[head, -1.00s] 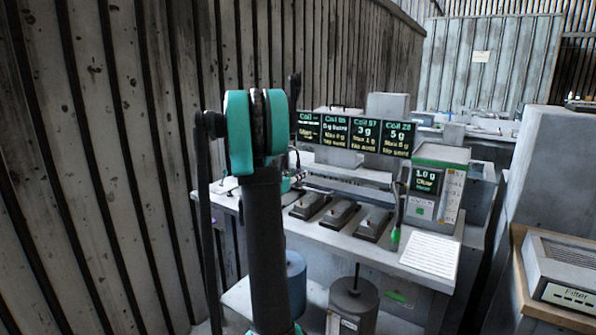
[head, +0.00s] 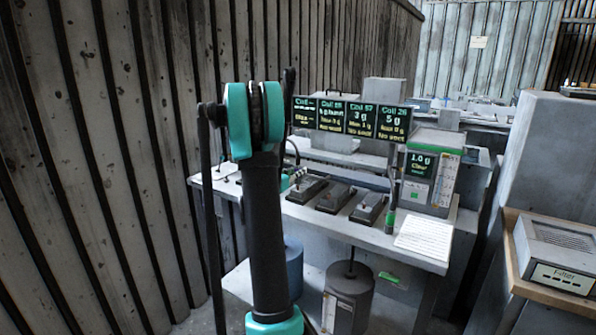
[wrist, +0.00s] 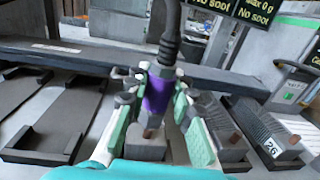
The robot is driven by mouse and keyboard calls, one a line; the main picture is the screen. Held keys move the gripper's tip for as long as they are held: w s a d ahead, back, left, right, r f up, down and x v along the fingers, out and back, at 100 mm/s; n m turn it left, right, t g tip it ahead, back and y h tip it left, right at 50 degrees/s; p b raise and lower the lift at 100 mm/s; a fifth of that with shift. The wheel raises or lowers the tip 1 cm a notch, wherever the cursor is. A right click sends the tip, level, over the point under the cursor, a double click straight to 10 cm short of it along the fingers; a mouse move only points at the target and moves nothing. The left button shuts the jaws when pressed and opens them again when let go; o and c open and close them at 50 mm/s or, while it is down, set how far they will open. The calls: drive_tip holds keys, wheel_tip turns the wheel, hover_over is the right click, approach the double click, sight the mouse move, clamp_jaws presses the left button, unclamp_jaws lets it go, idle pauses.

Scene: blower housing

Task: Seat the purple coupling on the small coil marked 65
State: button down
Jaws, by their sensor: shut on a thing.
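The purple coupling (wrist: 157,93) is on the end of a dark hose (wrist: 170,35) in the wrist view. My gripper (wrist: 160,108) is shut around it, with pale green pads at both sides. A grey block with a copper-coloured stub (wrist: 149,132) shows just below the coupling; its mark is hidden, and I cannot tell whether the two touch. To the right are another small coil (wrist: 222,125) and one marked 26 (wrist: 280,138). In the head view three small coils (head: 336,198) sit in a row on the bench. My arm hides most of my gripper there.
Lit display panels (head: 350,117) stand behind the coils. A meter reading 1.0 g (head: 420,164) and a white sheet (head: 425,238) are at the bench's right. Dark empty trays (wrist: 60,125) lie left of my gripper. A ribbed wall (head: 90,170) is close on the left.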

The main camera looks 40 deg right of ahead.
drive_tip(key=shift+f, duration=1.35)
drive_tip(key=c, duration=1.2)
unclamp_jaws()
drive_tip(key=shift+a, duration=0.15)
drive_tip(key=v, duration=1.1)
drive_tip(key=shift+s+a, duration=0.15)
drive_tip(key=shift+a, duration=0.2)
drive_tip(key=s+a+f+m+y, duration=0.5)
drive_tip(key=s+a+m, duration=0.2)
drive_tip(key=a, duration=0.3)
drive_tip(key=s+a+f+m+g+y, duration=0.1)
drive_tip(key=s+a+f+m+y, duration=0.4)
drive_tip(key=s+a, duration=0.4)
drive_tip(key=s+a+f+m+y, duration=0.5)
drive_tip(key=s+a+m+y, duration=0.2)
drive_tip(key=a, duration=0.6)
drive_tip(key=shift+s+f+m, duration=0.2)
drive_tip(key=shift+s+m, duration=0.65)
drive_tip(key=shift+m, duration=0.45)
